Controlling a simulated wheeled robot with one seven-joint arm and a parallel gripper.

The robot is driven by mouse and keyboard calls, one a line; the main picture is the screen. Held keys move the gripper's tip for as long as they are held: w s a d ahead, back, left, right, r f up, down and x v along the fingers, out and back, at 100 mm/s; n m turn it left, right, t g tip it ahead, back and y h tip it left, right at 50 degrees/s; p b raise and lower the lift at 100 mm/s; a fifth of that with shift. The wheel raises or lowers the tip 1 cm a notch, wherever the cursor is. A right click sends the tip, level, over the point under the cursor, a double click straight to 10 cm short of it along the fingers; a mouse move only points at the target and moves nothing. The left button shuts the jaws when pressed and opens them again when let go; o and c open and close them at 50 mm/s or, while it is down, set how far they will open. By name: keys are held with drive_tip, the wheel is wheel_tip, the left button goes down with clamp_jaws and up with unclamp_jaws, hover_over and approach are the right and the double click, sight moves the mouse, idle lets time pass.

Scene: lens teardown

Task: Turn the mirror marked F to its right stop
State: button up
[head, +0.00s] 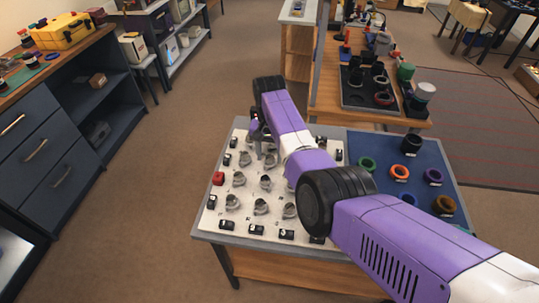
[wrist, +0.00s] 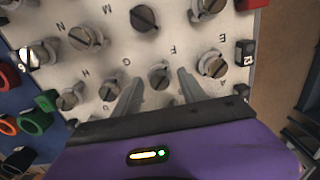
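A white board (head: 222,190) carries several round grey mirror knobs on a table. In the wrist view, the knob beside the letter F (wrist: 158,75) stands between the two fingers of my gripper (wrist: 160,82). The fingers are apart, one on each side of it, and a gap seems to show on both sides. I cannot tell whether they reach down around it. Knobs by G (wrist: 108,91) and E (wrist: 211,64) flank it. In the head view, my gripper (head: 259,138) is over the far part of the board, and my arm hides some knobs.
A blue mat (head: 385,142) with coloured rings lies to the right. A wooden bench (head: 330,100) with a dark tray stands behind. Open floor lies left of the table.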

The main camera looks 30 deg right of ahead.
sight(269, 158)
drive_tip(key=shift+r, duration=3.85)
